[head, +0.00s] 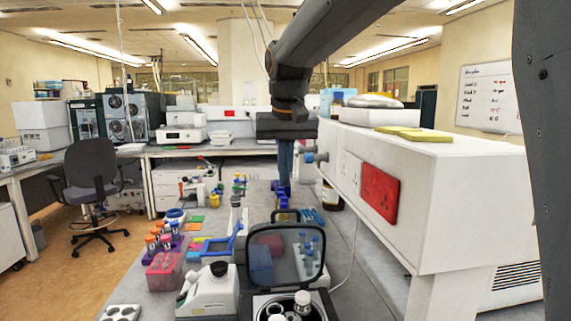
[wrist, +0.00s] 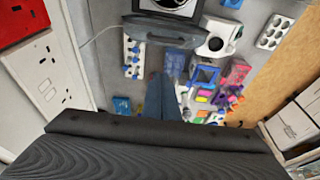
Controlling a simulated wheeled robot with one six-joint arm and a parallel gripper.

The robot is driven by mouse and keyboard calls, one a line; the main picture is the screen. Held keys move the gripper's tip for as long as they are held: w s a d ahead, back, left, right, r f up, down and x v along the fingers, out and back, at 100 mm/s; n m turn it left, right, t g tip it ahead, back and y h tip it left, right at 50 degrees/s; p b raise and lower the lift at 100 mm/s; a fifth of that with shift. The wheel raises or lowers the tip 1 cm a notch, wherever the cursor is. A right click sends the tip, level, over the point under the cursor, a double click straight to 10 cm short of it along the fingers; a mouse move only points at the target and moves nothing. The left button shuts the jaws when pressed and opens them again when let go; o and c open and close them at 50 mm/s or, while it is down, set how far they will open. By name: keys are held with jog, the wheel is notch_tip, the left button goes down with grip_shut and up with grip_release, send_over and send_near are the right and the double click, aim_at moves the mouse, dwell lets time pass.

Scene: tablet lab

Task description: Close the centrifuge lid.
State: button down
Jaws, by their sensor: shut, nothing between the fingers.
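The centrifuge (head: 262,300) stands at the bottom of the head view, with tubes in its round chamber. Its dark-framed lid (head: 284,262) stands open, raised upright at the chamber's far side. In the wrist view the centrifuge (wrist: 192,9) is cut off by the top edge, and the lid (wrist: 163,31) shows below it. My gripper (head: 284,192) points down beyond the lid, its blue fingers together and empty. In the wrist view my gripper (wrist: 160,82) appears apart from the lid, with the bench beneath.
A white instrument (head: 211,290) stands left of the centrifuge. A pink rack (head: 164,272) and a blue frame (head: 222,243) are farther left. A white block with tubes (wrist: 132,58) lies near the lid. A white wall unit with a red panel (head: 380,192) borders the right.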

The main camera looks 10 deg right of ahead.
aim_at(287, 220)
jog(key=shift+s+f+p, duration=0.45)
jog(key=shift+f+p, duration=0.15)
jog(key=shift+f, duration=0.25)
jog(key=shift+s+f+p, duration=0.45)
jog(key=shift+f+p, duration=0.1)
jog(key=shift+f, duration=0.35)
jog(key=shift+s+f+p, duration=0.45)
jog(key=shift+f+p, duration=0.15)
jog(key=shift+f, duration=0.25)
jog(key=shift+f, duration=0.1)
